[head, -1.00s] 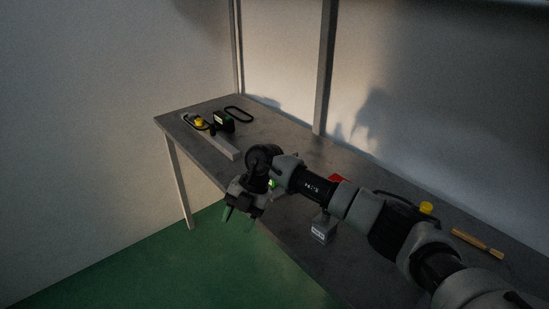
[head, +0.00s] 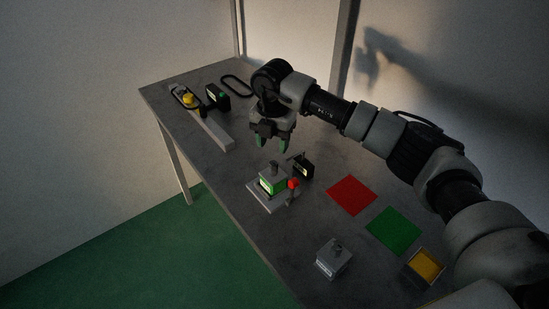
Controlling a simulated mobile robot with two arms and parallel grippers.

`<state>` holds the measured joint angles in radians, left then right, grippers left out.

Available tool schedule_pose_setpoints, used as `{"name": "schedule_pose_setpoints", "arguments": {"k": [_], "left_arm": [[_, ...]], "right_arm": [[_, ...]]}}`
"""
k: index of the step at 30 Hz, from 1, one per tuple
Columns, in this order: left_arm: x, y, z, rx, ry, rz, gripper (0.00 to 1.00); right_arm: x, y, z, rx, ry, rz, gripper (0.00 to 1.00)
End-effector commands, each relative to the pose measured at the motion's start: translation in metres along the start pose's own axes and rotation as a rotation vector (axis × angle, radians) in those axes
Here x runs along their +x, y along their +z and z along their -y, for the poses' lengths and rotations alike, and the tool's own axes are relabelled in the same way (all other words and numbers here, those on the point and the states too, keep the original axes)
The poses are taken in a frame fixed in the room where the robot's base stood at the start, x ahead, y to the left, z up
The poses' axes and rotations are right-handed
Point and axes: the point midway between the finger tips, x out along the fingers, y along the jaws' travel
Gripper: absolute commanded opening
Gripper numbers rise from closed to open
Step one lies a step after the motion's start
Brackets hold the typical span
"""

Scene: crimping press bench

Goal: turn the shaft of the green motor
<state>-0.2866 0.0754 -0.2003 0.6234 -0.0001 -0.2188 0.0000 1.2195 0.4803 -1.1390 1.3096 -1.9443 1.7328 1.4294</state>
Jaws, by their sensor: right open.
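My right gripper (head: 272,144) hangs above the bench with its green-tipped fingers apart and nothing between them. Below it, a block with a bright green face (head: 268,185) and a dark post on top stands on a pale base plate; a red knob (head: 293,183) is beside it. Further back left, a dark box with a green part (head: 219,97) stands on the bench. I cannot tell for sure which of these is the green motor. The gripper appears apart from both. My left gripper is not in view.
The grey bench (head: 240,225) also holds a red square (head: 351,196), a green square (head: 393,230), a grey block (head: 333,259), a yellow-filled tray (head: 425,266), a long grey bar (head: 208,129), a black loop (head: 237,86) and a small dark box (head: 302,165).

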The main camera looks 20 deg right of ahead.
Motion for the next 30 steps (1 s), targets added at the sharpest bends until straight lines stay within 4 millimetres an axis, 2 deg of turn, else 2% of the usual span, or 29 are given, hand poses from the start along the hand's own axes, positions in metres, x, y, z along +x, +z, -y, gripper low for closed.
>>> {"name": "schedule_pose_setpoints", "arguments": {"k": [3,6,10,13,18,26,30], "left_arm": [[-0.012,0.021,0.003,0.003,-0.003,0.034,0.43],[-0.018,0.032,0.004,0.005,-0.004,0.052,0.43],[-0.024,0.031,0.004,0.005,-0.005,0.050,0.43],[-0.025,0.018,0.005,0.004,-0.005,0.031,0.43],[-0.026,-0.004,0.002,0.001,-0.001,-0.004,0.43],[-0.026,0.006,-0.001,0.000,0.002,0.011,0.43],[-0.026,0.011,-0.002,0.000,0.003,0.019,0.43]], "right_arm": [[0.022,-0.001,0.001,0.002,-0.004,-0.005,0.49],[0.041,-0.001,0.001,0.001,-0.004,-0.005,0.49],[0.063,-0.001,0.001,0.001,-0.002,-0.003,0.49],[0.076,-0.001,0.000,0.000,-0.002,-0.003,0.49],[0.087,-0.001,0.000,0.000,0.000,-0.001,0.49],[0.089,0.000,0.000,0.000,0.001,-0.001,0.49],[0.089,0.000,0.000,0.000,0.001,-0.001,0.29]]}}
